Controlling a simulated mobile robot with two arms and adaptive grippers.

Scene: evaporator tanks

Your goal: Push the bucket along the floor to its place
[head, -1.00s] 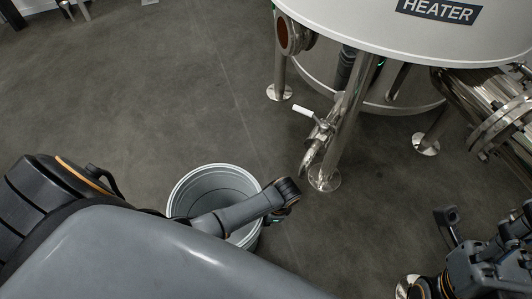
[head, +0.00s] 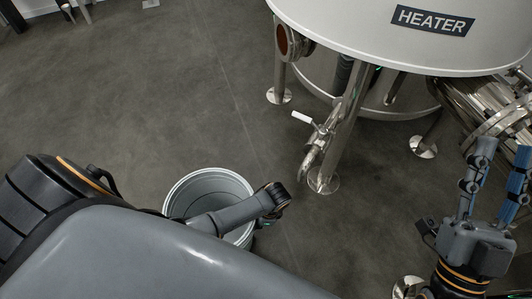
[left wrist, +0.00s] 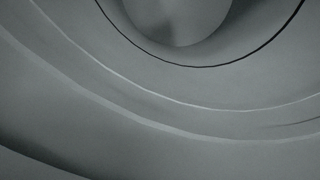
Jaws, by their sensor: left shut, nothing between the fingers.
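A grey, open-topped round bucket (head: 208,188) stands upright on the floor in the head view, left of the heater tank's near leg. My left arm reaches across its opening. My left gripper (head: 266,216) is at the bucket's right side, mostly hidden below the wrist; it is shut and empty. I cannot tell whether it touches the bucket. The left wrist view shows only close, curved grey surfaces, likely the bucket's inside (left wrist: 150,100). My right gripper (head: 495,180) is raised at the right, fingers apart and empty, away from the bucket.
The white heater tank (head: 350,30) stands on metal legs at the upper right. A valve with a white handle (head: 301,117) and a drain pipe (head: 311,158) hang near the front leg (head: 335,150). Open floor (head: 130,110) lies left of and behind the bucket.

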